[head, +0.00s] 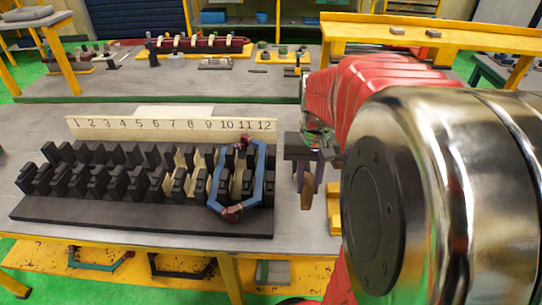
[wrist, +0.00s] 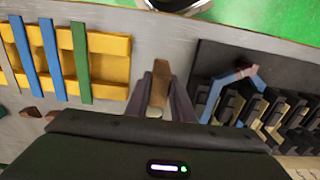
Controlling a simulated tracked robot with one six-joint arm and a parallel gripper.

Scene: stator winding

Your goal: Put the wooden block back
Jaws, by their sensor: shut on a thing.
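My gripper (wrist: 160,98) is shut on a wooden block (wrist: 162,80), a brown piece held between its two fingers. In the head view the block (head: 307,193) hangs below my gripper (head: 306,175), just right of the black slotted stator rack. In the wrist view a grey table lies behind the block. I cannot tell how high it is above the table.
The black rack (head: 130,220) has a scale numbered 1 to 12 (head: 170,126) behind it. A blue coil (head: 213,186) sits around slots near 10 to 12. In the wrist view, a yellow holder (wrist: 108,68) with blue and green bars is on the left.

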